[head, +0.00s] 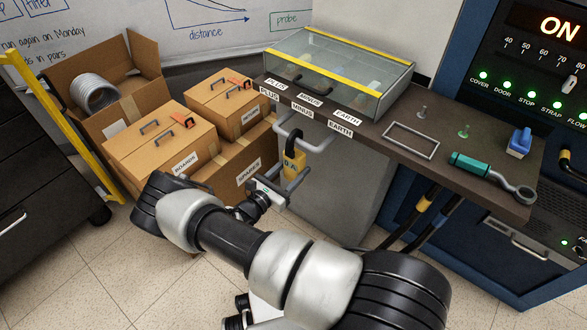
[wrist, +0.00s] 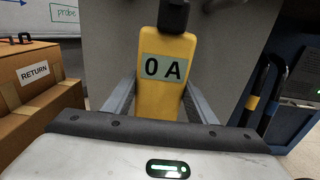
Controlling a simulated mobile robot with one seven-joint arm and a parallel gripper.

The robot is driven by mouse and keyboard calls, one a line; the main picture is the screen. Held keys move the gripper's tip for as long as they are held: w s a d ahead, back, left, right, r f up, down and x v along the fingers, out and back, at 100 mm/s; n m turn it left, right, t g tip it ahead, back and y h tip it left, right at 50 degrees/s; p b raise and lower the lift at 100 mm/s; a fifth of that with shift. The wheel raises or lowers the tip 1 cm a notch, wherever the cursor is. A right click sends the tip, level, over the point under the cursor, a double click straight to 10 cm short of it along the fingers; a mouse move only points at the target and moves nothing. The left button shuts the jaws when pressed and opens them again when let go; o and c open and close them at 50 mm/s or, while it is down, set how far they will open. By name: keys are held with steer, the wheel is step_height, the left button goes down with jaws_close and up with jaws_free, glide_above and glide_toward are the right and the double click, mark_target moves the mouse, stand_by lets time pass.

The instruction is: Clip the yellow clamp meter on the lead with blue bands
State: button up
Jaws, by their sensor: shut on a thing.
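The yellow clamp meter (head: 292,163) is upright in front of the bench's left end, just below a grey bar handle. In the wrist view its yellow body (wrist: 167,104) faces me and reads "0 A"; its dark top (wrist: 174,16) is cut off, so its jaw state is hidden. My gripper (head: 286,178) is shut on the meter, with one finger on each side. The lead with blue bands (wrist: 273,105) hangs at the right of the wrist view, apart from the meter, beside a lead with a yellow band (wrist: 252,103).
The bench (head: 465,150) carries a glass-lidded case (head: 340,75), a grey frame, a blue block and a teal-handled tool (head: 480,168). Cardboard boxes (head: 160,140) stand at left. A blue cabinet (head: 480,255) stands at right. Bare floor shows in front of the bench.

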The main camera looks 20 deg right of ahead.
mark_target(290, 165)
steer(key=shift+r+p, duration=1)
steer(key=shift+r, duration=0.6)
steer(key=shift+a, duration=0.15)
steer(key=shift+v, duration=3.65)
steer(key=shift+r, duration=0.1)
